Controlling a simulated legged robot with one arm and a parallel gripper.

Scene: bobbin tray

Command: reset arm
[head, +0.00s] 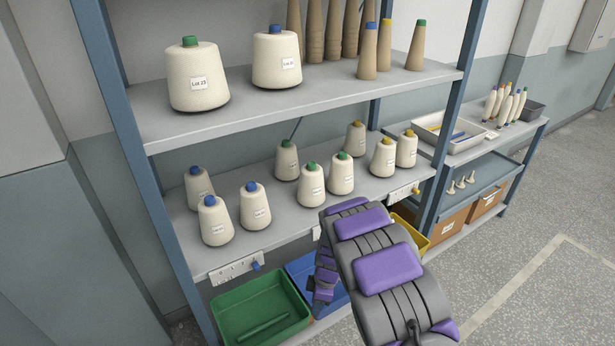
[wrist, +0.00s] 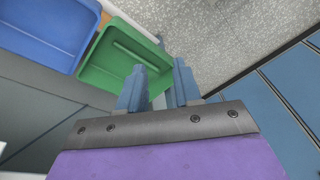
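My arm (head: 385,262) reaches in from the lower right of the head view, bent in front of the shelf rack. Its lower part hangs down by the blue bin (head: 314,283); my fingers cannot be made out there. In the wrist view my gripper (wrist: 161,72) shows two blue fingers with a gap between them. It is open and nothing is seen between the fingers. The green bin (wrist: 93,75) lies beyond the fingertips in that view, partly covered by the left finger.
White cones with coloured tips stand on the middle shelf (head: 235,243) and upper shelf (head: 205,122). The green bin (head: 230,313) and a yellow bin (head: 405,219) sit below. A side rack with a tray (head: 467,143) stands right. Floor (head: 540,260) at right is clear.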

